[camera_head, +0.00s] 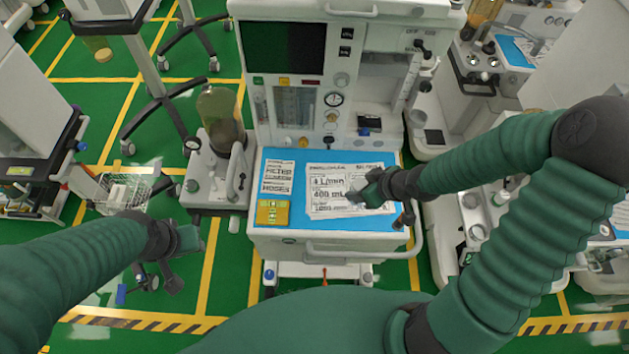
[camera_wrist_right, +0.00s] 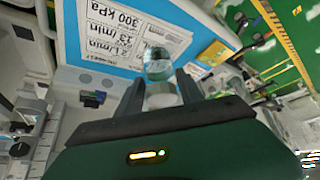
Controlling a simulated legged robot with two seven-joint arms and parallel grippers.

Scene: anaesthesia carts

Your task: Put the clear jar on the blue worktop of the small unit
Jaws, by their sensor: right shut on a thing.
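The blue worktop (camera_head: 283,214) of the small unit lies in the middle of the head view, with printed sheets on it. My right gripper (camera_head: 358,194) is over the worktop's right part, above the large sheet. In the right wrist view the clear jar (camera_wrist_right: 158,68) sits between the fingers of my right gripper (camera_wrist_right: 160,92), which is shut on it. The blue worktop (camera_wrist_right: 128,62) shows behind the jar there. I cannot tell if the jar touches the worktop. My left gripper (camera_head: 178,255) hangs over the floor left of the unit; its finger opening is unclear.
A yellow block (camera_head: 272,212) sits at the worktop's front left corner. The unit's machine body (camera_head: 340,110) rises behind the worktop, and a push handle (camera_head: 365,249) runs along the front. A wire basket (camera_head: 122,192) stands on the left. More carts stand at the right.

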